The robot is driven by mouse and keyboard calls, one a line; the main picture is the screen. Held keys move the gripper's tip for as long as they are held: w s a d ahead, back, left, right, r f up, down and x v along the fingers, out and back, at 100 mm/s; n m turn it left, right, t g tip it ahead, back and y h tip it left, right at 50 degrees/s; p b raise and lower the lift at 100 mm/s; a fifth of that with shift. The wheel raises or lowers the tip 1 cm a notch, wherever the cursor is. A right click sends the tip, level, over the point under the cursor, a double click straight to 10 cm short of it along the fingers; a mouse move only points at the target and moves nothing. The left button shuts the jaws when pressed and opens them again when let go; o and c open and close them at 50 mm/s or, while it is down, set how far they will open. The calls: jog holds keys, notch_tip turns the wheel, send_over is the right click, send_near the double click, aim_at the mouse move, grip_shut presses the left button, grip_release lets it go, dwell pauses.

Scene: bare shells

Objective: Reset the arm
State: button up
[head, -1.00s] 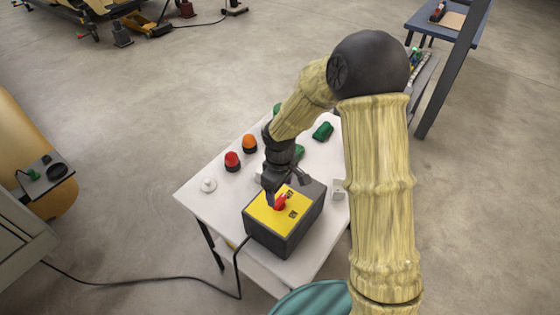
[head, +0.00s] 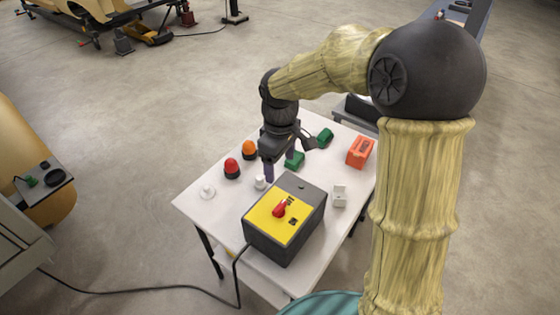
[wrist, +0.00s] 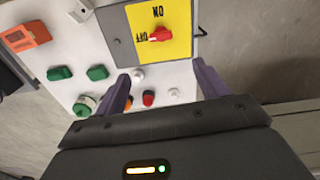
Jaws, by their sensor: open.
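My gripper (head: 279,166) is open and empty, above the white table (head: 190,202) behind the switch box. It also shows in the wrist view (wrist: 160,92), with its two purple fingers apart. The dark box (head: 290,245) with a yellow face stands on the table. A red rotary knob (head: 280,209) sits on that face, clear of my gripper. In the wrist view the red knob (wrist: 160,34) appears beyond my fingers, its handle lying toward the OFF label.
Red (head: 232,168) and orange (head: 249,149) lamps, green blocks (head: 325,136), an orange box (head: 360,152) and small white parts (head: 339,196) stand around the box. A black cable (head: 150,290) runs from the box across the floor.

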jog(key=s+d+f+m+t, duration=0.2)
jog(key=s+d+f+m, duration=0.1)
jog(key=s+d+m, duration=0.8)
jog(key=shift+s+d+f+t, duration=0.3)
jog(key=shift+s+d, duration=0.55)
jog(key=shift+d, duration=0.35)
